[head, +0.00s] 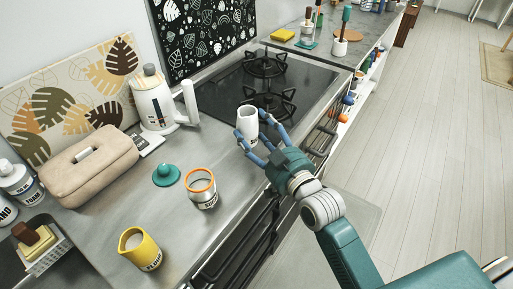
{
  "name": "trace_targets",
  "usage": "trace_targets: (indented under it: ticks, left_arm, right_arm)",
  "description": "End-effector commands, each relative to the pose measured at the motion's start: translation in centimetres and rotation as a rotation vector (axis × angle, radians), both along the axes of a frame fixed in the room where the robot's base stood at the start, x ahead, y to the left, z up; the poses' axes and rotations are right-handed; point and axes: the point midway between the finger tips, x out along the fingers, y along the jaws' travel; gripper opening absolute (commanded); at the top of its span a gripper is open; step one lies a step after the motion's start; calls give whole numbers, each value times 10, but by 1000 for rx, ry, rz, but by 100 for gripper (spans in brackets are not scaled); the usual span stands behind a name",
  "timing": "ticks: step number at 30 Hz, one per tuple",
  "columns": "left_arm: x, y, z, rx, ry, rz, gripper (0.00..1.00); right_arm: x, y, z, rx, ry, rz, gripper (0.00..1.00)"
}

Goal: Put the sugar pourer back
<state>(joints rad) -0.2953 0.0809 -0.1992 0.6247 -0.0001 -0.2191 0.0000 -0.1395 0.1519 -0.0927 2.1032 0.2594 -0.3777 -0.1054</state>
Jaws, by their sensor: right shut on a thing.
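My right gripper (252,141) is shut on a white pourer (247,121), with its blue fingers around the sides. The pourer is roughly upright, with its open top showing and dark lettering partly hidden by the fingers. It is over or at the counter's front edge beside the hob; I cannot tell whether it touches the counter. A white jar with an orange rim (201,192) stands open on the counter, with pale contents. A teal lid (166,175) lies behind it. My left gripper is not in view.
A yellow pitcher (140,250) stands at the front left. A white kettle (154,102), a beige bread box (90,165) and white bottles (18,183) line the back. The black gas hob (290,75) is beyond the pourer. Bare steel counter (110,215) lies between them.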

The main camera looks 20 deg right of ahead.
Motion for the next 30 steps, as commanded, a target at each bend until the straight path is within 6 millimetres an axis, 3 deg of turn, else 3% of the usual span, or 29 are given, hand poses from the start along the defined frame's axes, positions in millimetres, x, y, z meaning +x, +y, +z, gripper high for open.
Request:
trace_targets:
  ticks: [9,14,26,27,30]
  left_arm:
    - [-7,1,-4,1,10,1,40]
    - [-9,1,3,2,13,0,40]
    - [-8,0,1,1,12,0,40]
    - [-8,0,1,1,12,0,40]
    - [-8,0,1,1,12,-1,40]
  right_arm:
    - [0,0,-36,1,1,0,29]
    - [0,0,-53,0,0,0,29]
    - [0,0,-59,1,-3,0,29]
    - [0,0,-60,0,-1,0,65]
    - [0,0,-60,1,-1,0,81]
